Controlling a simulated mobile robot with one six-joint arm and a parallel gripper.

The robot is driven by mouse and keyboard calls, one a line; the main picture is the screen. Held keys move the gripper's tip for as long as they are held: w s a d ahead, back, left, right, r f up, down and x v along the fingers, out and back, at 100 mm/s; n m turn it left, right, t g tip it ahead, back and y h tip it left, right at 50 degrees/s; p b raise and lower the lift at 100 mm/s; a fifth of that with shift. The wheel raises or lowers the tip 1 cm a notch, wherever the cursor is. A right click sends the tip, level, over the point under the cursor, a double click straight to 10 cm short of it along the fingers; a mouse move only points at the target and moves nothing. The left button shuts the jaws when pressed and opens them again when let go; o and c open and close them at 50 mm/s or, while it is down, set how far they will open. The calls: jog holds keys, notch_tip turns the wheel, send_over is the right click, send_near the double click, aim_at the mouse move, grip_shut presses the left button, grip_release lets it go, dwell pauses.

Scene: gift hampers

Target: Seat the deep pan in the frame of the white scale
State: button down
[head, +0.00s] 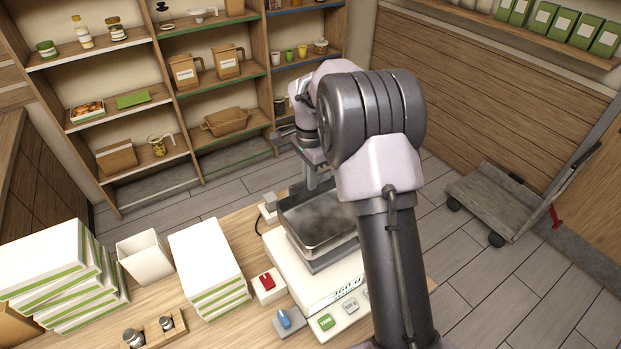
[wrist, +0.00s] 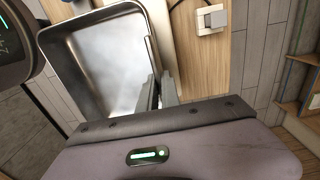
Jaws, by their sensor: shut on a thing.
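The deep pan (head: 318,230), a grey metal rectangular tray with raised walls, is over the white scale (head: 312,292) in the head view. A grey metal edge of the scale's frame (head: 320,262) shows below the pan; I cannot tell whether the pan rests in it or sits slightly above. My gripper (head: 311,184) is shut on the pan's far wall, partly hidden by my arm. In the wrist view, the fingers of my gripper (wrist: 158,92) pinch the rim of the empty pan (wrist: 105,60). My arm hides the pan's right end.
White boxes (head: 209,268) and a white bin (head: 147,260) stand on the table's left. A red switch (head: 267,283) and a blue switch (head: 285,320) lie beside the scale. A plug block (head: 268,205) is behind it. Shelves (head: 190,90) and a trolley (head: 500,198) stand beyond.

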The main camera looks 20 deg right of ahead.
aim_at(310, 200)
jog(key=shift+f+b, duration=1.85)
jog(key=shift+f, duration=0.65)
jog(key=shift+f+b, duration=1.35)
jog(key=shift+f, duration=0.05)
dwell(3.4)
jog(key=c, duration=1.5)
grip_release()
